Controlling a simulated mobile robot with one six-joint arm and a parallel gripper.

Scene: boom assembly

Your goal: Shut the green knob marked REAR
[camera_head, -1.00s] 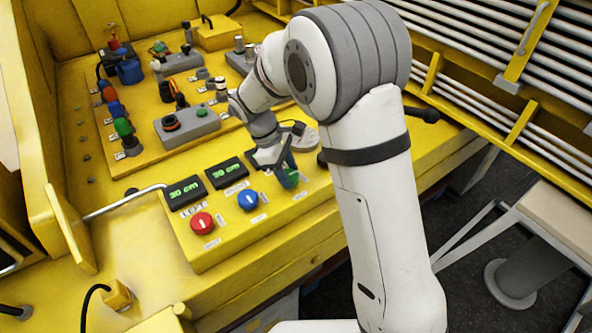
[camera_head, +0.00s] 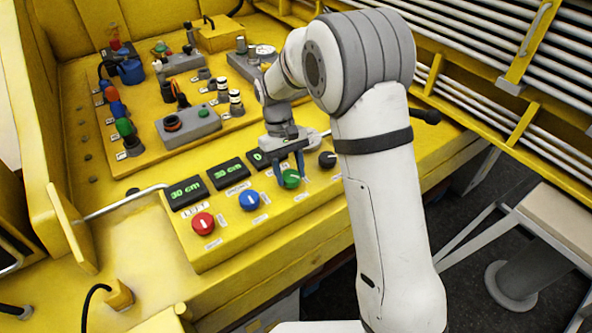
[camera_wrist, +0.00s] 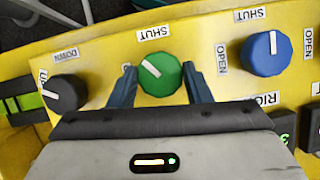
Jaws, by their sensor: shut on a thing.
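The green knob (camera_head: 290,179) sits on the yellow panel, between the blue knob and a black knob. In the wrist view the green knob (camera_wrist: 160,75) has a white line pointing up and left, between the SHUT label (camera_wrist: 155,32) above it and a label at its left that is mostly hidden by a finger. My gripper (camera_head: 291,168) points down at the green knob. Its two blue fingers (camera_wrist: 160,84) stand at either side of the knob, shut on it. The REAR marking is not readable in either view.
The blue knob (camera_wrist: 265,53) is at the right in the wrist view, the black knob (camera_wrist: 65,92) at the left. A red knob (camera_head: 203,223) is farther left along the panel in the head view. Displays (camera_head: 186,192) stand behind the knobs; the third is partly covered by my gripper.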

